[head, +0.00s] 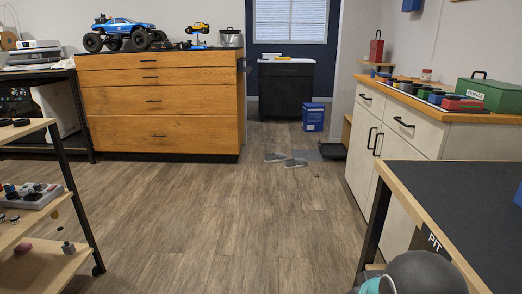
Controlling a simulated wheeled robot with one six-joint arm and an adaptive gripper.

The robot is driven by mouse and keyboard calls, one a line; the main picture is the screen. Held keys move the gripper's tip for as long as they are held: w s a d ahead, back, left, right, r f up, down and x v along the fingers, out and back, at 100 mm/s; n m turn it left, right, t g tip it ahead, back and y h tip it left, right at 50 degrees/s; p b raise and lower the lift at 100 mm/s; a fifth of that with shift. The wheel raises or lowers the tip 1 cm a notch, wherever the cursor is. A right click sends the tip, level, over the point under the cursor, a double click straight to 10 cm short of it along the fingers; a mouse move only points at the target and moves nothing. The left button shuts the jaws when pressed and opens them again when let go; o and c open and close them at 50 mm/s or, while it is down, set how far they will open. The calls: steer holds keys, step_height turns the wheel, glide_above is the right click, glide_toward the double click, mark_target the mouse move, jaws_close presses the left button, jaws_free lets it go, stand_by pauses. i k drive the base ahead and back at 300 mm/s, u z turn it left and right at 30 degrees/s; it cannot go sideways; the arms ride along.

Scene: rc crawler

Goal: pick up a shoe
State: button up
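Two grey shoes lie on the wood floor in the middle distance, in front of a grey mat. One shoe (275,157) is on the left. The other shoe (295,163) is just to its right and slightly nearer. Both are small in the picture, so their detail is hard to make out. A dark rounded part with a teal ring at the bottom right appears to be part of my arm. My gripper's fingers are not in view, and the shoes lie far from me, untouched.
The grey mat (306,155), a black tray (332,151) and a blue box (313,117) are near the shoes. A wooden drawer cabinet (160,103) stands back left. A shelf cart (45,265) and a dark-topped table (460,195) flank the clear floor (220,215).

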mark_target(270, 158)
steer(key=u, duration=0.2)
steer(key=i, duration=1.9)
steer(key=u, duration=0.2)
steer(key=i, duration=3.2)
steer(key=z, duration=0.05)
